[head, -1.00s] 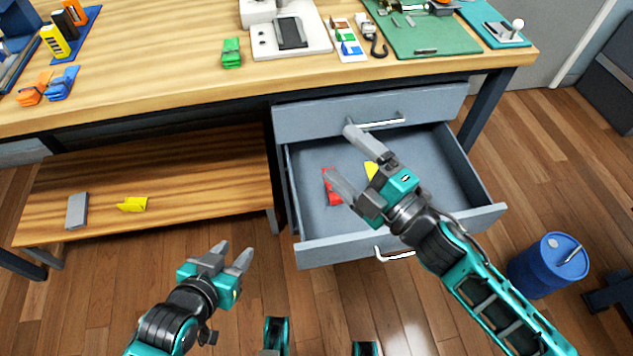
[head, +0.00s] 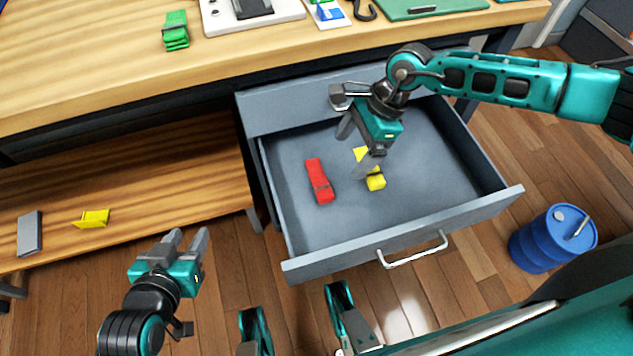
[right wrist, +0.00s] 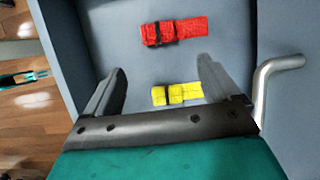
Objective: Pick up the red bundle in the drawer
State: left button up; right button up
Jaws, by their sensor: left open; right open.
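The red bundle (head: 319,181) lies in the open drawer (head: 440,200), left of a yellow bundle (head: 374,180). A dark band crosses the red bundle. My right gripper (head: 355,152) is open and empty above the drawer, over the yellow bundle and partly covering it. In the right wrist view the red bundle (right wrist: 175,30) lies beyond the fingertips, and the yellow bundle (right wrist: 178,94) shows between the open fingers. My left gripper (head: 188,240) is open and empty, left of the drawer and in front of the low shelf.
The bench top (head: 110,80) overhangs behind the drawer, with a green bundle (head: 176,30) on it. A low wooden shelf (head: 150,180) at left holds another yellow bundle (head: 93,218) and a grey block (head: 30,233). A blue barrel (head: 553,238) stands right of the drawer.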

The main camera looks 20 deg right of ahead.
jog(key=b, duration=0.1)
send_near(323, 187)
notch_tip(323, 187, down, 3)
jog(key=shift+w+a+f, duration=0.1)
jog(key=shift+f, duration=0.15)
jog(key=b+x, duration=0.1)
jog(key=x, duration=0.1)
jog(key=a+x, duration=0.1)
jog(key=x, duration=0.2)
jog(key=shift+b, duration=0.35)
jog(key=shift+r, duration=0.15)
jog(key=c, duration=1.2)
jog(key=shift+o, duration=0.2)
